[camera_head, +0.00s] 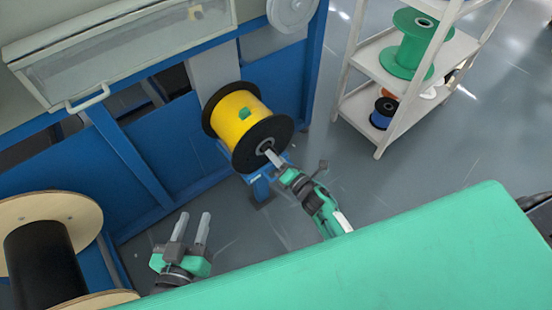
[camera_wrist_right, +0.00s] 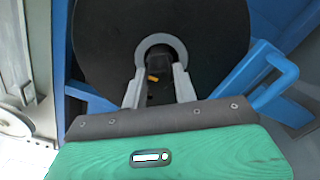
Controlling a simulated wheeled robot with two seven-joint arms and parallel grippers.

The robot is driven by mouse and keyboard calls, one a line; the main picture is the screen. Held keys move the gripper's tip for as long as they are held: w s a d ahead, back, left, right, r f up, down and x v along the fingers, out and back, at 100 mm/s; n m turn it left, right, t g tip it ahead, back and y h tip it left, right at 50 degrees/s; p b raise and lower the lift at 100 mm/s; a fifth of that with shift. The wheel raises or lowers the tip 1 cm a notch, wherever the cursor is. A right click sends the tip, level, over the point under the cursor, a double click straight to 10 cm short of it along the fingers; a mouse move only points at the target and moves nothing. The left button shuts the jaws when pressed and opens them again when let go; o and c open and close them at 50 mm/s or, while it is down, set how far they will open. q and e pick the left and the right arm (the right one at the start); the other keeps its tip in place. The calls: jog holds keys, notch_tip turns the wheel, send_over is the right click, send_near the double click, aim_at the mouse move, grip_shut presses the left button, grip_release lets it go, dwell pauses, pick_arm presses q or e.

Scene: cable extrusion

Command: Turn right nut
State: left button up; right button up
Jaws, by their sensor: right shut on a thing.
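A spool of yellow cable (camera_head: 240,116) with black flanges sits on the blue machine frame. My right gripper (camera_head: 271,156) is at the centre of the spool's near flange. In the right wrist view, its two fingers (camera_wrist_right: 159,88) stand on either side of a dark nut (camera_wrist_right: 159,68) at the hub and are shut on it. A grey ring surrounds the nut on the black flange (camera_wrist_right: 215,40). The fingers partly hide the nut's sides. My left gripper (camera_head: 190,226) is open and empty, with its two fingers apart, over the floor to the left.
A large wooden-flanged spool with black cable (camera_head: 45,262) stands at lower left. A white shelf rack (camera_head: 385,55) holding a green spool (camera_head: 408,48) and a blue spool (camera_head: 383,112) stands at upper right. A blue bar handle (camera_wrist_right: 275,80) is right of the flange. Grey floor is free at right.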

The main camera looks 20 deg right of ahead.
pick_arm(q)
jog(key=shift+w+a+r, duration=0.1)
jog(key=shift+w+r, duration=0.05)
jog(key=shift+r, duration=0.15)
pick_arm(e)
jog(key=o, duration=1)
jog(key=shift+c, duration=0.2)
pick_arm(q)
jog(key=f+g, duration=0.1)
jog(key=s+f+p, duration=0.1)
jog(key=shift+s+f+g, duration=0.2)
jog(key=shift+f+g, duration=0.1)
jog(key=shift+g, duration=0.1)
pick_arm(e)
jog(key=v, duration=1.4)
